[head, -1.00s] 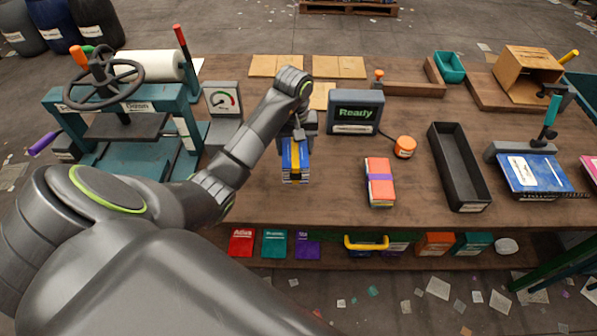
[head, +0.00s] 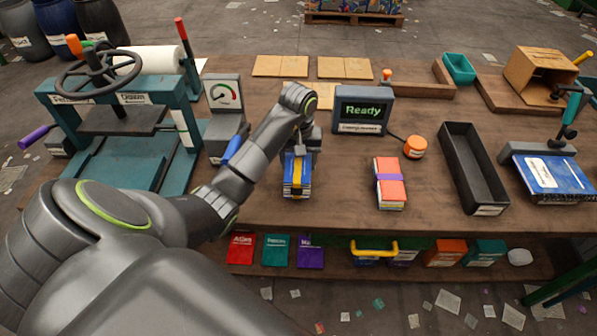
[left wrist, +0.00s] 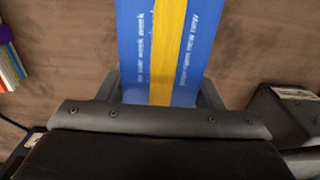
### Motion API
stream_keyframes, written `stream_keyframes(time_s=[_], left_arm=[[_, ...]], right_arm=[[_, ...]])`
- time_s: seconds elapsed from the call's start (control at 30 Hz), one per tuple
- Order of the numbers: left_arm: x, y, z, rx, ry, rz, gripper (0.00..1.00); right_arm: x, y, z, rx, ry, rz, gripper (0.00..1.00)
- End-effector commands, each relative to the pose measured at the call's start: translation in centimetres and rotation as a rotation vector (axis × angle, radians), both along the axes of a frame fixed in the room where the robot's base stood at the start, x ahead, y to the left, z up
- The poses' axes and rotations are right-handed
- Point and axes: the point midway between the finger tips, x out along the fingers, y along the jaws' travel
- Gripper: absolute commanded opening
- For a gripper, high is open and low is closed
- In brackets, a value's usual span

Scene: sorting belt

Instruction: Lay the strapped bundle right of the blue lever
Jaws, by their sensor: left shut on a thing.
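My left gripper (head: 298,152) is shut on the blue bundle (head: 293,186) with a yellow strap, in the middle of the bench. The bundle hangs toward the front edge; I cannot tell if it touches the top. In the left wrist view the bundle's blue cover and yellow strap (left wrist: 168,50) fill the upper middle, between the jaws. A blue lever (head: 233,146) stands by the gauge box (head: 224,92), left of the bundle and partly behind my forearm. My right gripper is not in view.
An orange bundle with a purple strap (head: 389,191) lies right of the held one. Behind are the Ready display (head: 362,110) and an orange knob (head: 415,147). A black tray (head: 474,168) lies farther right. The bench between the two bundles is clear.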

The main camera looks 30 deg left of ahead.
Motion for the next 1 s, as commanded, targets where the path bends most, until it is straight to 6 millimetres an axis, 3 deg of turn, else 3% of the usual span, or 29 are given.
stream_keyframes(time_s=[0.2, 0.67, 0.7, 0.83, 1.0], left_arm=[[0.0, 0.0, -2.9, 0.001, -0.001, -0.001, 0.21], [0.0, 0.0, -3.3, 0.000, -0.002, -0.001, 0.21], [0.0, 0.0, -3.2, 0.000, 0.000, 0.000, 0.65], [0.0, 0.0, -3.3, 0.000, 0.000, 0.000, 0.82], [0.0, 0.0, -3.3, 0.000, 0.000, 0.000, 0.82]], right_arm=[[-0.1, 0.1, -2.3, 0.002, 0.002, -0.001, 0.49], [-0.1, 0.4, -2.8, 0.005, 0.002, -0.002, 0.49], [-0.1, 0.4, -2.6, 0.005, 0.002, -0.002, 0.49], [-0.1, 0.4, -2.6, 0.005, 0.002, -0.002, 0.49], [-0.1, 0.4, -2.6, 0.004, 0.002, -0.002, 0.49]])
